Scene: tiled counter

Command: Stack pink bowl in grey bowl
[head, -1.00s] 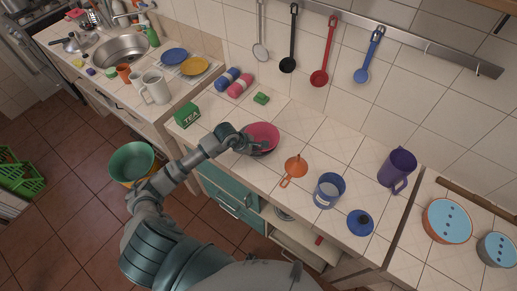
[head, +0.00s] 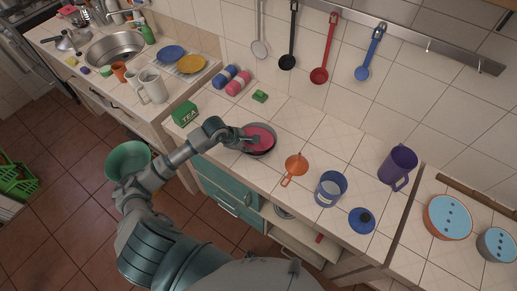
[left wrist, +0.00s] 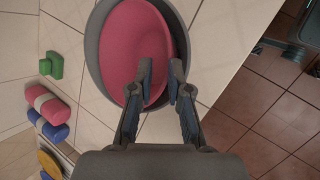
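The pink bowl (head: 267,134) sits inside the grey bowl (head: 262,154) on the tiled counter. In the left wrist view the pink bowl (left wrist: 135,35) is within the rim of the grey bowl (left wrist: 94,50), slightly off-centre. My left gripper (head: 253,138) is at the bowls. In the left wrist view my left gripper (left wrist: 161,80) has its fingers apart, one over the pink bowl's inside and one near its right rim, with a gap between them. Part of both bowls is hidden behind the fingers. My right gripper is not in view.
A green tea box (head: 184,113) stands to the left. A small green block (head: 259,96) lies behind the bowls. Utensils hang on the wall.

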